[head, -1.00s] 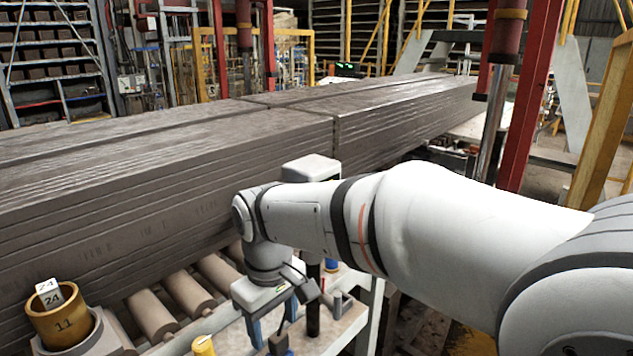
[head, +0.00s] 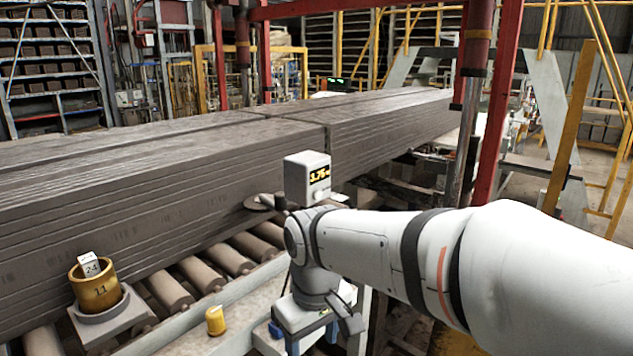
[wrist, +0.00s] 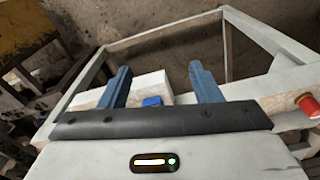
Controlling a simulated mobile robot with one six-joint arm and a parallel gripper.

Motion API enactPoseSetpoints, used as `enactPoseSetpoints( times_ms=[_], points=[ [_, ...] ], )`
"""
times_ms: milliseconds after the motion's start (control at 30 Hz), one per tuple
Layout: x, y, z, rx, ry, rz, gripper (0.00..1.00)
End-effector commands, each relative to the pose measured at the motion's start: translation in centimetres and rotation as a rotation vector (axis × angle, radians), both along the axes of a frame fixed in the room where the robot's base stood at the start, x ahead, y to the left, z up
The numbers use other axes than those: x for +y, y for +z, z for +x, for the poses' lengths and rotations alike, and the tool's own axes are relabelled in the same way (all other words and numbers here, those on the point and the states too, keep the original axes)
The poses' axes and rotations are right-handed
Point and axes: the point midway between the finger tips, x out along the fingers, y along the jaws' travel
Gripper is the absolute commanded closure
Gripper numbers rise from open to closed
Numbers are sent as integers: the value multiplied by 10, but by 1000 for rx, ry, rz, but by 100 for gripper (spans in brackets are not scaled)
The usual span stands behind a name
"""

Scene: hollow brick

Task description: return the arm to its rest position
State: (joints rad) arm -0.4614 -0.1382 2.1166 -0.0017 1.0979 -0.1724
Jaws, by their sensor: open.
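My gripper (head: 303,338) hangs at the lower middle of the head view, pointing down over the end of a pale work surface. Its blue fingers are spread, and the wrist view shows open space between the fingertips (wrist: 160,68), with nothing held. My white arm reaches in from the right of the head view. In the wrist view a pale block (wrist: 152,87) and a small blue item (wrist: 152,101) lie below the gripper, apart from or behind the fingers. The arm hides part of the work surface.
A brass cup (head: 96,290) marked 11, holding a white tag (head: 89,264), stands at the left. A grey display box (head: 307,180) rises behind my wrist. Red posts (head: 497,110) stand at right.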

Motion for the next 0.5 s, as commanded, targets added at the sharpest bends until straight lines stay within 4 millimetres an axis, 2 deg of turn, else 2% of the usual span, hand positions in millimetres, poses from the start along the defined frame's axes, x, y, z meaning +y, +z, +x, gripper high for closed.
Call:
enactPoseSetpoints(
  times_ms=[167, 400, 500],
  points=[
    [-49, -4, -11, -40, -161, 20, 42],
    [-126, -21, -48, -123, -472, 53, 42],
    [-145, -28, -62, -150, -565, 61, 42]
  ],
)
